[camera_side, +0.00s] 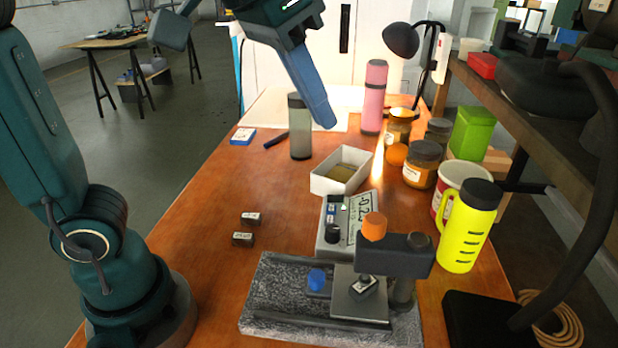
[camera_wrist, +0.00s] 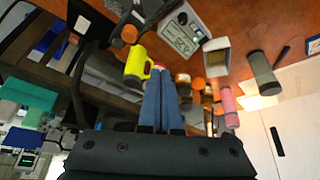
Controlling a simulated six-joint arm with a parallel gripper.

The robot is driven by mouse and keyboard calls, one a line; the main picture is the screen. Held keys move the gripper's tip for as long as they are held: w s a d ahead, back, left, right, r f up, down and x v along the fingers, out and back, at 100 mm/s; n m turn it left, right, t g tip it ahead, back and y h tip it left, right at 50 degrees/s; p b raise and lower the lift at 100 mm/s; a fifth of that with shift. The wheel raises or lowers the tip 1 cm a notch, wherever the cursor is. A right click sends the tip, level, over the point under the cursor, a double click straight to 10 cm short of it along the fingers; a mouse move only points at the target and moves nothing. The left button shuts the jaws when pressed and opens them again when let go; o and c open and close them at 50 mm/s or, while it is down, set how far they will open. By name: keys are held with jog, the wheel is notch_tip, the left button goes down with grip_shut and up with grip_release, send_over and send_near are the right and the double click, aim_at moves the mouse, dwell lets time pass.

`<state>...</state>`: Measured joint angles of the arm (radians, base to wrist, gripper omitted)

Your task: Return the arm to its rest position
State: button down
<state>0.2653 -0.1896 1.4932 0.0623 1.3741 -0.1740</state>
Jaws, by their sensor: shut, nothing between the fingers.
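My gripper (camera_side: 327,121) has blue fingers pressed together and holds nothing. In the side view it hangs in the air in front of the grey-green bottle (camera_side: 300,128) and above the white open box (camera_side: 342,171), pointing down and to the right. In the wrist view the blue fingers (camera_wrist: 161,75) reach up from the dark gripper body, side by side. My arm's base stands at the left of the wooden bench (camera_side: 190,230).
A pink bottle (camera_side: 374,97), a desk lamp (camera_side: 401,40), jars (camera_side: 421,163) and a yellow bottle (camera_side: 470,225) line the right side. A granite plate (camera_side: 275,285) with a measuring fixture is at the front. Two small blocks (camera_side: 243,239) lie on clear bench at left.

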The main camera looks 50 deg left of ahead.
jog(key=s+a+f, duration=0.2)
jog(key=s+f, duration=0.2)
jog(key=f, duration=0.2)
jog(key=s+a+f+n, duration=0.1)
jog(key=s+a+f, duration=0.2)
jog(key=f, duration=0.3)
jog(key=shift+s+a+f+y, duration=0.2)
jog(key=shift+s+f+y, duration=0.1)
jog(key=shift+s, duration=0.35)
